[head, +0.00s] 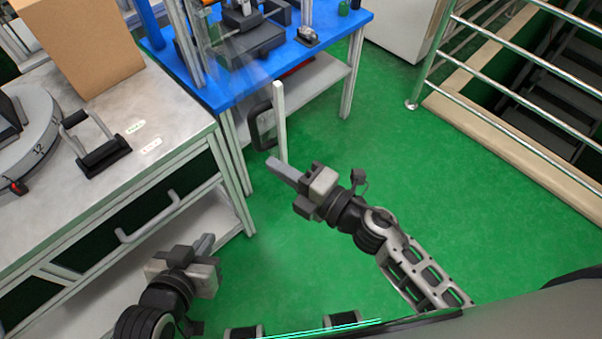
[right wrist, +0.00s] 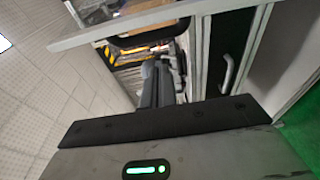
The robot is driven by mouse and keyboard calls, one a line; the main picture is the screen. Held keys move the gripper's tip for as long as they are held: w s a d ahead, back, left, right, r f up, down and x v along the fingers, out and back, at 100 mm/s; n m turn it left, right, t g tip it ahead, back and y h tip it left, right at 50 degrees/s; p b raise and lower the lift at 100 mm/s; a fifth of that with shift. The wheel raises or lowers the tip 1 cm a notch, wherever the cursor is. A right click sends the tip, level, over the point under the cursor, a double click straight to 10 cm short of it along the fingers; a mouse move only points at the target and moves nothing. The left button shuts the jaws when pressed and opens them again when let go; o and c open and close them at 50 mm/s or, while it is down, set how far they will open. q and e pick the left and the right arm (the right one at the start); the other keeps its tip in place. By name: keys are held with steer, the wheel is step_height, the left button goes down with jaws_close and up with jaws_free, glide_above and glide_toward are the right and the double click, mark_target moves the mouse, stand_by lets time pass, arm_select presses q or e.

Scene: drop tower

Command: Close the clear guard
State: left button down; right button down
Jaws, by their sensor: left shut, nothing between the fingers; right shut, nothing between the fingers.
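The clear guard is a see-through panel at the blue table, hard to make out except for its pale edge bar (head: 280,122) and black handle (head: 253,128). It stands swung out past the table's front edge. My right gripper (head: 272,163) is shut and empty, its fingertips close to the bar's lower end; I cannot tell whether they touch. In the right wrist view the bar (right wrist: 120,28) crosses the top with part of the handle (right wrist: 150,42) below it, beyond the shut fingers (right wrist: 158,75). My left gripper (head: 207,241) is shut and empty, low by the grey bench.
The blue table (head: 325,35) carries a dark machine (head: 250,45). The grey bench (head: 165,95) at left holds a cardboard box (head: 85,40), a round dial and a black-based handle (head: 100,150). Green floor (head: 400,150) is free at right, up to a metal railing (head: 520,100).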

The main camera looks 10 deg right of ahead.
mark_target(285, 150)
steer(key=w, duration=0.3)
steer(key=shift+w+a, duration=0.1)
steer(key=shift+w, duration=0.3)
steer(key=shift+w+d, duration=0.25)
steer(key=shift+d, duration=0.4)
